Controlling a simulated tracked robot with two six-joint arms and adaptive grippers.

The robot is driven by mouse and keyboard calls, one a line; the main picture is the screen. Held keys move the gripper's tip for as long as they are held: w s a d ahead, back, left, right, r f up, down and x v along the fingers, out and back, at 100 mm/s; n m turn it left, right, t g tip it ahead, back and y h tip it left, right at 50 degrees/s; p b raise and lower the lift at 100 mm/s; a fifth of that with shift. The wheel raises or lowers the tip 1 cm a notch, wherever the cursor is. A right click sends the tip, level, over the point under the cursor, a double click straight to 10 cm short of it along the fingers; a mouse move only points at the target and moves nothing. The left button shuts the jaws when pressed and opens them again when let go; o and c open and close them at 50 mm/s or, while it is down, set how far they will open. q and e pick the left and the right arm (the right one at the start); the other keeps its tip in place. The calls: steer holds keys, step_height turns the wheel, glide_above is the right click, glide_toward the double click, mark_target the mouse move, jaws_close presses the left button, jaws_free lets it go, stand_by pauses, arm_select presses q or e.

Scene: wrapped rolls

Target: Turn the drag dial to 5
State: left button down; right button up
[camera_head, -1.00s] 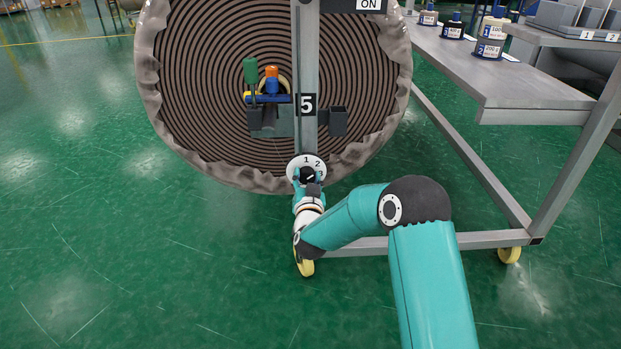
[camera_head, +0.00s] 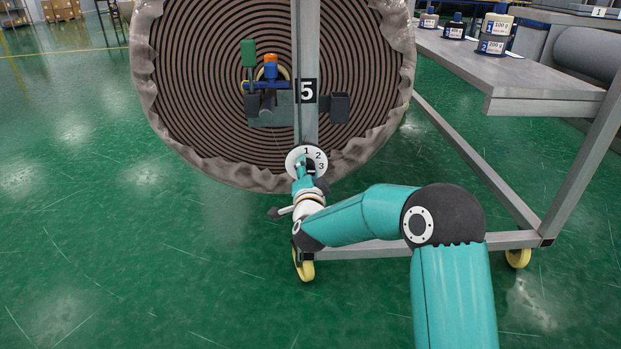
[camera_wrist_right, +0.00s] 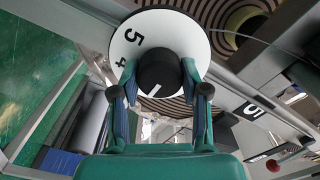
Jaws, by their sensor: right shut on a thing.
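The drag dial is a white numbered disc (camera_head: 296,153) on the post, with 1, 2 and 3 showing in the head view. In the right wrist view its disc (camera_wrist_right: 185,25) shows 5 and 4 at the left. Its black knob (camera_wrist_right: 158,70) has a white pointer line aimed to the lower left, on the far side of the 4 from the 5. My right gripper (camera_head: 299,167) is shut on the knob, one finger on each side, also seen in the wrist view (camera_wrist_right: 160,92). The gripper hides the knob in the head view. My left gripper is out of view.
A large wrapped roll (camera_head: 200,120) stands behind the post (camera_head: 308,50). A black plate marked 5 (camera_head: 307,91) and a grey holder (camera_head: 272,117) with coloured handles are above the dial. Green floor is open at left.

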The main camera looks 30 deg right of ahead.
steer(key=m, duration=0.5)
steer(key=shift+s+d+f+m, duration=0.15)
steer(key=shift+f+m, duration=0.2)
steer(key=shift+m, duration=0.05)
steer(key=m, duration=1)
steer(key=shift+f+m, duration=0.1)
steer(key=shift+m, duration=0.3)
steer(key=m, duration=0.5)
steer(key=shift+m, duration=0.3)
steer(key=o, duration=1.1)
steer(key=shift+o, duration=0.2)
steer(key=shift+r, duration=0.2)
